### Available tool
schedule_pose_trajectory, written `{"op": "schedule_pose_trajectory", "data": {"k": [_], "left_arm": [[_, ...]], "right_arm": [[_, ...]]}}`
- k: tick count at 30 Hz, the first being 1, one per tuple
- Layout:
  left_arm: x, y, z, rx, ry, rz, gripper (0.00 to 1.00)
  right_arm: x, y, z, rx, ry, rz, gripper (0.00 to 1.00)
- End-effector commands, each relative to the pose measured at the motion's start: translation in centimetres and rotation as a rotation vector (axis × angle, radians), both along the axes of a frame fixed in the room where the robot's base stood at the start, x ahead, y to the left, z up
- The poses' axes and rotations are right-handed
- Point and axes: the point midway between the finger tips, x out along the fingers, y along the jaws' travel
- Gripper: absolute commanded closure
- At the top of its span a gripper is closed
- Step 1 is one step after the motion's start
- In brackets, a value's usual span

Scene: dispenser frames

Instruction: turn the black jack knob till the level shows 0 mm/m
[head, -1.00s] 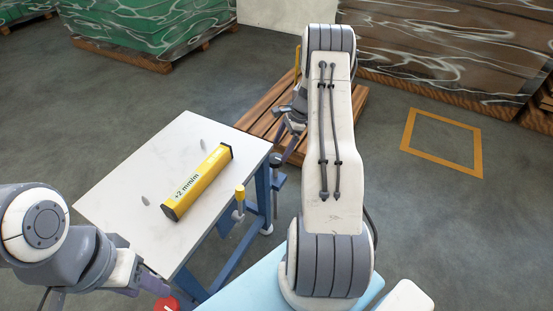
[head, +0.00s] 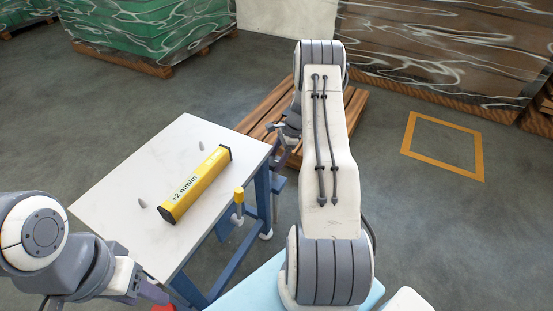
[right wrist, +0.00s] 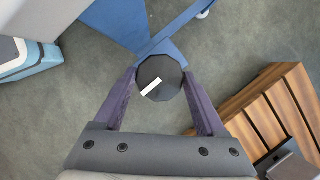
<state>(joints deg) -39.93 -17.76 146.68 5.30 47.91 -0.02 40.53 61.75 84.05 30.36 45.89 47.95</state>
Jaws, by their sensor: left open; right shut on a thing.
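The yellow level (head: 196,185) lies on the white tabletop (head: 125,205). Its display reads +2 mm/m. The black jack knob (right wrist: 160,77) shows in the right wrist view, round with a white mark slanting across its face. My right gripper (right wrist: 160,84) is shut on the knob, with one purple finger on each side. In the head view the knob cannot be made out clearly beside my right arm. My left gripper (head: 155,291) is open and empty near the table's front left, its tips partly hard to see.
A yellow-topped post (head: 239,196) stands at the table's right edge. The table has a blue frame (head: 229,254). A wooden pallet (head: 262,122) lies on the floor beyond it.

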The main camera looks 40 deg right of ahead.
Motion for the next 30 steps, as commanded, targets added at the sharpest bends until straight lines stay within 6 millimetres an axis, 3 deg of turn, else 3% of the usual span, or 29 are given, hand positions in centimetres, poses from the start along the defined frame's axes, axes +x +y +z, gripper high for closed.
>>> {"op": "schedule_pose_trajectory", "data": {"k": [11,30], "left_arm": [[0.0,0.0,0.9,0.000,0.000,0.000,0.50],[0.0,0.0,2.1,0.000,0.000,0.000,0.50]], "right_arm": [[0.1,-0.1,0.2,0.000,-0.001,0.118,0.82],[0.5,0.0,0.0,-0.002,0.000,0.700,0.82]]}}
